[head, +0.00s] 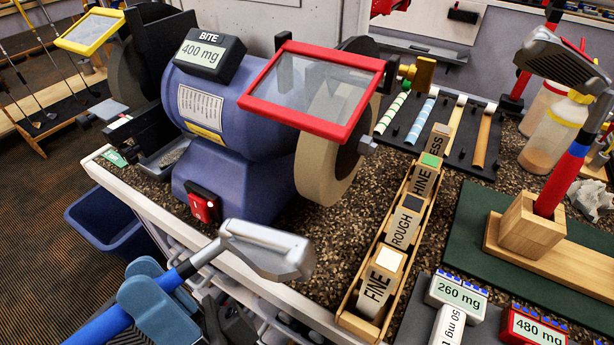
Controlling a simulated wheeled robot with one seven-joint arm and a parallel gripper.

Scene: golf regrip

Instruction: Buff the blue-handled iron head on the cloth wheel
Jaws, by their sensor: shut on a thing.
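My gripper (152,288), with light blue fingers at the lower left, is shut on the blue handle of the iron. The handle (98,326) slants up to the right to the grey iron head (268,250). The head is in the air over the bench's front edge, in front of and below the purple grinder (235,110). The tan cloth wheel (312,165) is at the grinder's right end, partly behind a red-framed clear shield (315,88). A gap shows between head and wheel in the picture; exact depth is hard to tell.
A wooden rack (344,321) of labelled blocks (FINE, ROUGH) stands right of the head. A red switch (203,208) is on the grinder's front. A red-handled club (562,165) stands in a wooden block (530,225) at right. A blue bin (110,225) is at left.

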